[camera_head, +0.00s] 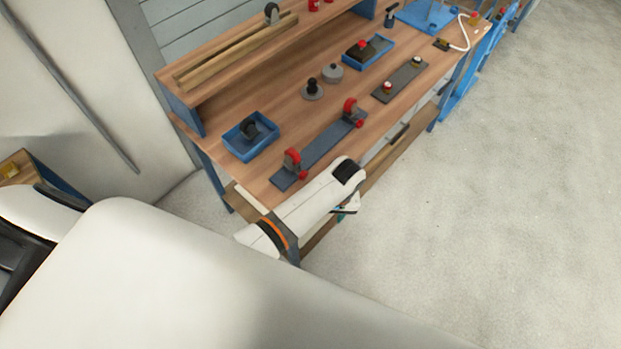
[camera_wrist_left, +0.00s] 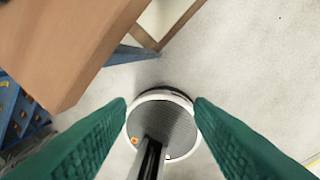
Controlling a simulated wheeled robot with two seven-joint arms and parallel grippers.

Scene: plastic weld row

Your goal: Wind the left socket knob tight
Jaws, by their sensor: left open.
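A dark grey rail (camera_head: 322,148) on the workbench carries two red clamp-like sockets. The left socket (camera_head: 291,158) has a small red knob (camera_head: 302,175) low on its front side. The other socket (camera_head: 350,106) stands at the rail's far end with a similar red knob (camera_head: 359,122). My left gripper (camera_head: 342,214) is mostly hidden under its white wrist, just off the bench's front edge and apart from the knob. In the left wrist view its green fingers (camera_wrist_left: 160,110) are spread and empty, above the floor and my base. My right gripper does not show.
The wooden workbench (camera_head: 245,192) also holds a blue tray (camera_head: 238,146) with a black part, grey round pieces (camera_head: 333,73), a second blue tray (camera_head: 349,60) and a grey plate (camera_head: 400,84). The bench edge (camera_wrist_left: 85,75) shows in the wrist view. Open floor (camera_head: 480,230) lies right.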

